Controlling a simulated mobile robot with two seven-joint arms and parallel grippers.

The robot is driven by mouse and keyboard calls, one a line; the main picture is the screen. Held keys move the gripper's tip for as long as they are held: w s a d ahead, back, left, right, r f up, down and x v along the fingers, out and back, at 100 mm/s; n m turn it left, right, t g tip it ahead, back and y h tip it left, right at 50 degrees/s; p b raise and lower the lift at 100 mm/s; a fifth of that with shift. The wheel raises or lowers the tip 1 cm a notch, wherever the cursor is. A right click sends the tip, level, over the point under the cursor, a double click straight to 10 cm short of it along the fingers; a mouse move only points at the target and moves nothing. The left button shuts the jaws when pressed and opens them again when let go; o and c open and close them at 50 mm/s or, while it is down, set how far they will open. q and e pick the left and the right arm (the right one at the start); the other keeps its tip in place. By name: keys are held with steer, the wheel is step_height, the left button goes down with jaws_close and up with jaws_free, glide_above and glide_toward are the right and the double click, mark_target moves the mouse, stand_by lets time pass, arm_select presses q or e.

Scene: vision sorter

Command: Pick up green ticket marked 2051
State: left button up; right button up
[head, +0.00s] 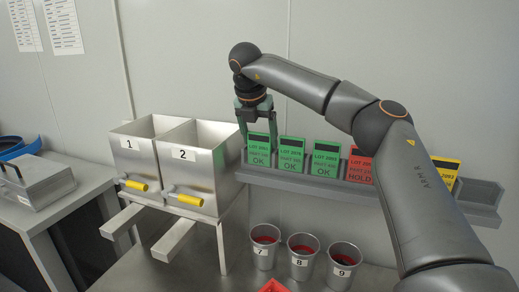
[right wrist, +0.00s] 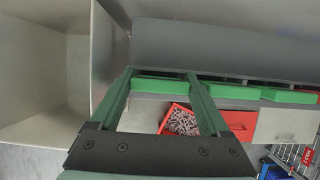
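The leftmost green ticket (head: 259,151) stands in the grey wall rail; it reads LOT and OK, but its number is too small to read surely. Two more green tickets (head: 291,154) (head: 325,159) stand to its right. My right gripper (head: 258,130) comes down from above onto the leftmost ticket, one finger at each side of its upper part. In the right wrist view, a green ticket edge (right wrist: 160,85) lies between the fingertips, with hardly any visible gap. The fingers are wide apart, and the ticket sits level with the rail row. My left gripper is not in view.
A red HOLD ticket (head: 360,168) and a yellow ticket (head: 446,170) stand farther right along the rail (head: 300,183), partly behind my arm. Metal bins 1 and 2 (head: 190,160) are close left of the gripper. Cups 7, 8 and 9 (head: 303,258) stand below.

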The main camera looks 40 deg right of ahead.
steer(key=c, duration=0.7)
steer(key=shift+c, duration=0.2)
